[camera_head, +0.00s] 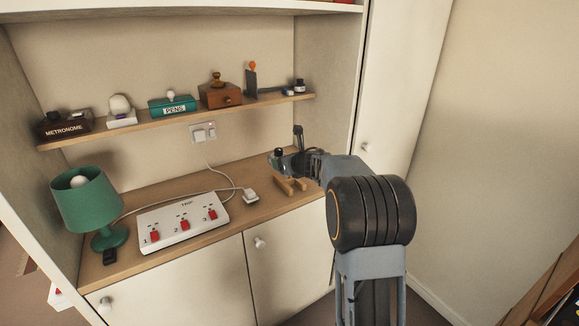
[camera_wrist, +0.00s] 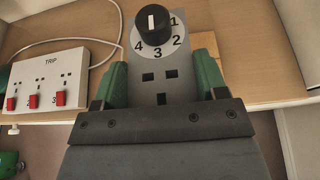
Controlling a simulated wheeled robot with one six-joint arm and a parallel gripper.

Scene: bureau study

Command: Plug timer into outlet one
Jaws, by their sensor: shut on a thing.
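The timer (camera_wrist: 170,85) is a grey plate with a black knob, a dial numbered 1 to 4 and socket slots. My gripper (camera_wrist: 162,78) is shut on it, with a green pad at each side. In the head view my gripper (camera_head: 288,163) is over the right part of the desk, where the timer is hard to make out. The white power strip (camera_head: 184,223) lies to its left, marked 1, 2, 3, with a red switch at each outlet. Outlet one (camera_head: 151,230) is the leftmost. The strip (camera_wrist: 58,62) also shows left of the timer in the wrist view.
A white plug (camera_head: 250,195) with a cord lies right of the strip. A wooden stand (camera_head: 290,186) is below my gripper. A green lamp (camera_head: 87,200) stands at the left, with a small black object (camera_head: 110,257) near its base. A shelf (camera_head: 150,131) with several items hangs above.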

